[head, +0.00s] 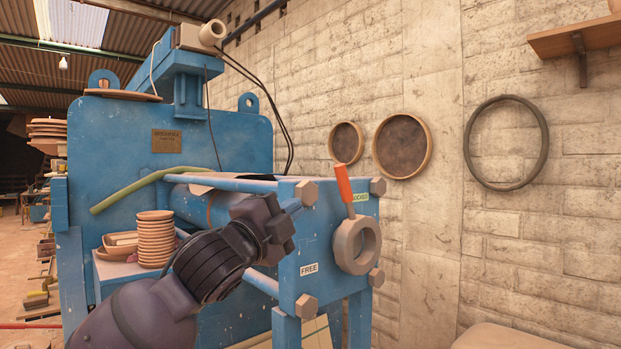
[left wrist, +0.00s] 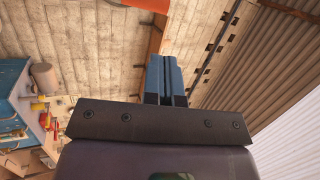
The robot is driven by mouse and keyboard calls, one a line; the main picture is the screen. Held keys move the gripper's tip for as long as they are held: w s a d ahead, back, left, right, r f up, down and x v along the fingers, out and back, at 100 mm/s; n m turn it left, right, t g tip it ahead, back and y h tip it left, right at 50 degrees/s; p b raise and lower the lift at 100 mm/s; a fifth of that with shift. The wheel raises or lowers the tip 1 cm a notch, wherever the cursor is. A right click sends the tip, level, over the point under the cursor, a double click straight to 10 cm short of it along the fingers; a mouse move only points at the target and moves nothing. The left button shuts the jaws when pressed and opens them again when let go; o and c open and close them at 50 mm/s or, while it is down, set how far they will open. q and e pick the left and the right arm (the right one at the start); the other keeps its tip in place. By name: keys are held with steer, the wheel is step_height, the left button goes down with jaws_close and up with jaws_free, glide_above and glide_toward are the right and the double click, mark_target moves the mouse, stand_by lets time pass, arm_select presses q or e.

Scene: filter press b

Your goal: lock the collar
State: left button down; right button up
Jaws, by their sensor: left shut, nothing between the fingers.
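The collar (head: 357,246) is a thick grey-tan ring on the blue end plate (head: 318,238) of the press. Its lever has an orange grip (head: 344,184) and points up, tilted slightly left. The lever stands beside the green LOCKED label (head: 360,197), partly covering its left end. The white FREE label (head: 309,269) is lower left of the ring. My left gripper (head: 292,205) is in front of the plate's left part, left of the collar and apart from the lever. Its blue fingers (left wrist: 165,80) are shut and empty in the left wrist view. My right gripper is not in view.
Large hex nuts (head: 306,191) stick out at the plate's corners. A stack of brown dishes (head: 155,238) stands on a ledge at left. A green hose (head: 130,190) crosses the press. The brick wall (head: 420,230) is behind, with open space right of the collar.

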arm_select(q)
steer(key=m, duration=0.1)
glide_toward(338, 173)
steer(key=p+x, duration=0.1)
steer(key=x, duration=0.4)
steer(key=shift+w+d+r, duration=0.15)
steer(key=shift+w+r, duration=0.05)
steer(key=shift+p+x, duration=0.35)
steer(key=shift+x, duration=0.5)
steer(key=shift+w, duration=0.15)
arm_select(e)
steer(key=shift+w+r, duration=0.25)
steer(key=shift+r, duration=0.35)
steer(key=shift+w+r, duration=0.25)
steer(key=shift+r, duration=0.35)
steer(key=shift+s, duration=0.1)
